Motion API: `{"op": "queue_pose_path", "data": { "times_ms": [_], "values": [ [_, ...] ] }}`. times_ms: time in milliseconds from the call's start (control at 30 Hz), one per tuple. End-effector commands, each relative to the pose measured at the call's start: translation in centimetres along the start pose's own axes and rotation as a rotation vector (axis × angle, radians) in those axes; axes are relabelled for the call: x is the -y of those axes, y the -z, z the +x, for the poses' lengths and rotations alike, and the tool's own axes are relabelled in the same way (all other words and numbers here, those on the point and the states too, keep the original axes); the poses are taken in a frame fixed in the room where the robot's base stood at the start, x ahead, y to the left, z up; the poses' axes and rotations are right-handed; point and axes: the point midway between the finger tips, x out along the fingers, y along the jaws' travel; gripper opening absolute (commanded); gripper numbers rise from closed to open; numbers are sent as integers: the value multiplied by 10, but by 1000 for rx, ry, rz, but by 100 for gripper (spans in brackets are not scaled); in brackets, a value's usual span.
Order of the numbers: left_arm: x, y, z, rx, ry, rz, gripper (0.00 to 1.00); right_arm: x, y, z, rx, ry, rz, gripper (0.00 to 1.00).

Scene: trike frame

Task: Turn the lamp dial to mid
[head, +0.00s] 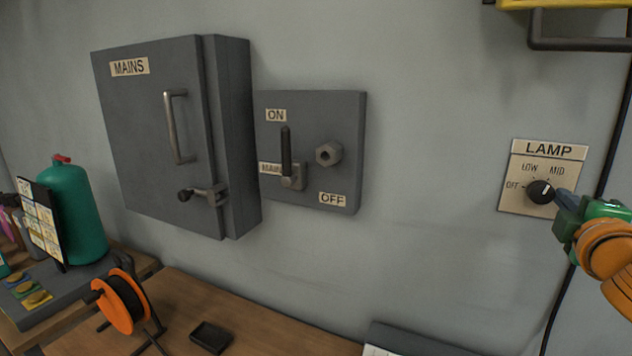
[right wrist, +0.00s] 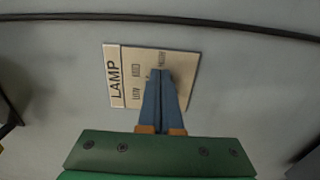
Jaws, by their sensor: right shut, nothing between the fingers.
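The lamp panel (head: 511,200) is a beige plate on the wall with LAMP, OFF, LOW and MID labels. Its black round dial (head: 539,191) carries a white mark at the upper right, roughly toward MID; the exact angle is hard to tell. My right gripper (head: 561,196) has its blue fingers together, tips right beside the dial's right side. I cannot tell whether they touch it. In the right wrist view the shut fingers (right wrist: 161,75) lie over the panel (right wrist: 126,60) and hide the dial. My left gripper is not in view.
A grey MAINS box (head: 150,150) and an ON/OFF switch panel (head: 345,115) are on the wall at left. A dark cable (head: 606,165) runs down right of the lamp panel. An orange reel (head: 118,305) stands on the bench. The wall between switch and lamp panels is clear.

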Motion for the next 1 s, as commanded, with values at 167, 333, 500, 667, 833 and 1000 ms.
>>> {"op": "queue_pose_path", "data": {
  "times_ms": [167,333,500,667,833,1000],
  "values": [
    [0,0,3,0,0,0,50,6,1,0,-4,1,-1,0],
    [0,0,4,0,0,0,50,5,-4,0,-3,-1,0,0],
    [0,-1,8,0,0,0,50,7,-7,-8,-5,-2,0,0],
    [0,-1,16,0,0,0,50,7,-8,-36,-3,-2,-1,0],
    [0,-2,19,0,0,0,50,6,-8,-57,-2,-1,-1,0],
    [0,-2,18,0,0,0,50,5,-8,-60,-1,0,0,0]
  ]
}}
